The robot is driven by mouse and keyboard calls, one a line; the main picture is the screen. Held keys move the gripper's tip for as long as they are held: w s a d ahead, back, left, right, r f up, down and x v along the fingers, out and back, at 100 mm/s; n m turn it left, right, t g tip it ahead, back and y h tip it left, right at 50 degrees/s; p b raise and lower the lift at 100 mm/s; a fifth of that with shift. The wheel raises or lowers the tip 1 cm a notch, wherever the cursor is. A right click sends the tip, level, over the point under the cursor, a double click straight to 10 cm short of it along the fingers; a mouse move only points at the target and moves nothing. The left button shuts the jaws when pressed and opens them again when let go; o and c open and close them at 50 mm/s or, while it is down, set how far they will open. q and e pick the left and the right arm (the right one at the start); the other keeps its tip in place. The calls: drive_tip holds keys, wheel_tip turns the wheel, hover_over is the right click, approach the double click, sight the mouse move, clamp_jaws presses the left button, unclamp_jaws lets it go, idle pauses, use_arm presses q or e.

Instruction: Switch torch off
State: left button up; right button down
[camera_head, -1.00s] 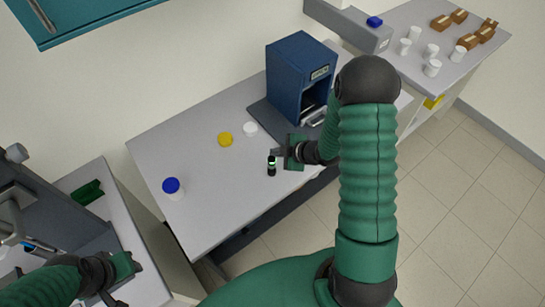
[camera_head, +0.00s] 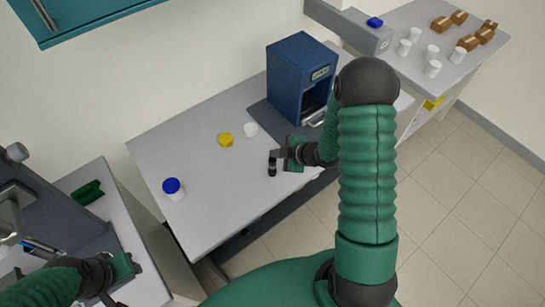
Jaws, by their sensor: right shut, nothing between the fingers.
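The torch (camera_head: 272,170) is a small dark cylinder standing upright on the grey table (camera_head: 210,185), near its front edge. My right gripper (camera_head: 276,154) reaches in from the right. It is shut and empty, with its fingertips over or at the torch's top, partly hiding it. I cannot tell whether they touch. No green glow shows on the torch now. My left gripper (camera_head: 131,267) is at the lower left, over a side bench; its fingers are too small to read.
A blue box-shaped device (camera_head: 291,82) stands behind the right gripper. A yellow lid (camera_head: 225,139), a white lid (camera_head: 251,129) and a blue-capped bottle (camera_head: 173,188) are on the table. The table's middle is free. White cups and brown boxes stand on the far right bench.

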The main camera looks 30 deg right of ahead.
sight(274, 160)
drive_tip(key=shift+a+r+p, duration=0.4)
drive_tip(key=shift+r+p, duration=0.05)
drive_tip(key=shift+r, duration=0.35)
wheel_tip(274, 160, up, 6)
drive_tip(key=p, duration=0.5)
idle(0.9)
